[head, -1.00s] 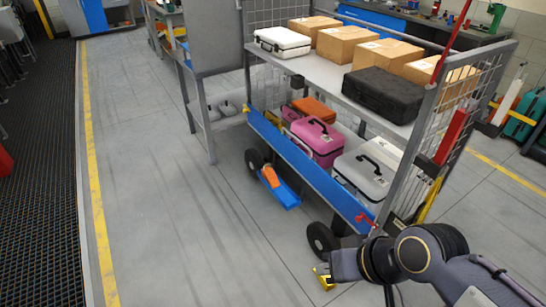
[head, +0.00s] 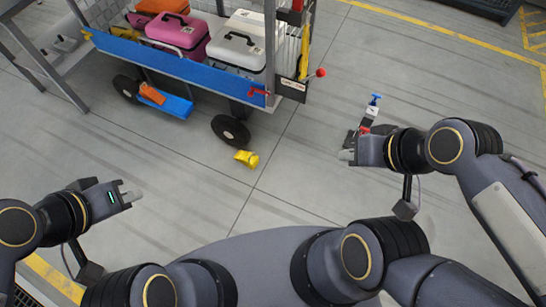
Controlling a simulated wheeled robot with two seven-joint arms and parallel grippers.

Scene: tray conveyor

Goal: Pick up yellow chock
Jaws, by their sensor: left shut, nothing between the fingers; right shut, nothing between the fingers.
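The yellow chock (head: 247,158) lies on the grey floor just to the right of the cart's near black wheel (head: 230,130). My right gripper (head: 346,156) is shut and empty, well to the right of the chock. My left gripper (head: 133,197) is shut and empty over the floor, to the left of and nearer than the chock. Neither gripper touches the chock, and nothing covers it in the head view.
A small red, white and blue object (head: 371,112) is beyond my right gripper.

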